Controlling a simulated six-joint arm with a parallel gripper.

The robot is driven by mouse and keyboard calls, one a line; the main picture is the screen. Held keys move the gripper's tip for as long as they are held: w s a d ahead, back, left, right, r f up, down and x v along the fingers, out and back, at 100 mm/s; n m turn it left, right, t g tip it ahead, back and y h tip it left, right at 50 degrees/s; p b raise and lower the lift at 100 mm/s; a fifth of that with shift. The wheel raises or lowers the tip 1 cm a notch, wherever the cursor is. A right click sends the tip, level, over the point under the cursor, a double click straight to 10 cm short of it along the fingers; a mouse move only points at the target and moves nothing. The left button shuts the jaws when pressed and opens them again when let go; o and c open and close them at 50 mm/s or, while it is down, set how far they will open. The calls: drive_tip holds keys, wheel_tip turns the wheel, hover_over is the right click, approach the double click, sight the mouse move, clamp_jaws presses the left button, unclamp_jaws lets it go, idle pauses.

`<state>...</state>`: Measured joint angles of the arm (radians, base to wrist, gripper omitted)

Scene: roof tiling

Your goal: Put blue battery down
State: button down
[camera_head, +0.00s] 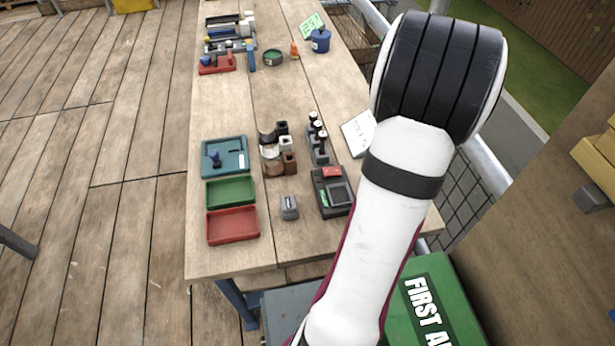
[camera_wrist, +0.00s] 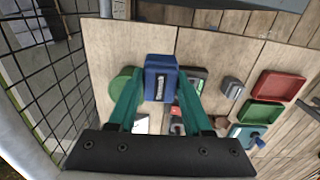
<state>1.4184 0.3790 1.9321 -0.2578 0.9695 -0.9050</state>
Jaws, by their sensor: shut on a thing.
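In the head view my arm hides the gripper and the battery. A dark device with a grey screen and a red part (camera_head: 332,191) sits near the table's front right. In the wrist view it is partly hidden behind the battery and right finger.
Red tray (camera_head: 232,225), green tray (camera_head: 231,191) and teal tray (camera_head: 224,156) line the table's left edge. A small grey block (camera_head: 289,207) and black upright items (camera_head: 317,138) stand nearby. A round green thing (camera_wrist: 118,86) is behind the left finger. Mid-table beyond the trays is clear.

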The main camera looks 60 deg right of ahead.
drive_tip(key=w+a+f+n, duration=0.1)
drive_tip(key=w+n, duration=0.9)
drive_tip(key=w, duration=0.5)
drive_tip(key=n, duration=0.8)
hover_over(231, 195)
wheel_tip(231, 195, down, 8)
drive_tip(key=shift+s+d, duration=0.1)
drive_tip(key=shift+d, duration=0.05)
drive_tip(key=shift+w+f, duration=0.2)
drive_tip(key=shift+f, duration=1.95)
drive_tip(key=shift+f, duration=0.1)
drive_tip(key=c, duration=0.7)
unclamp_jaws()
drive_tip(key=shift+o, duration=0.5)
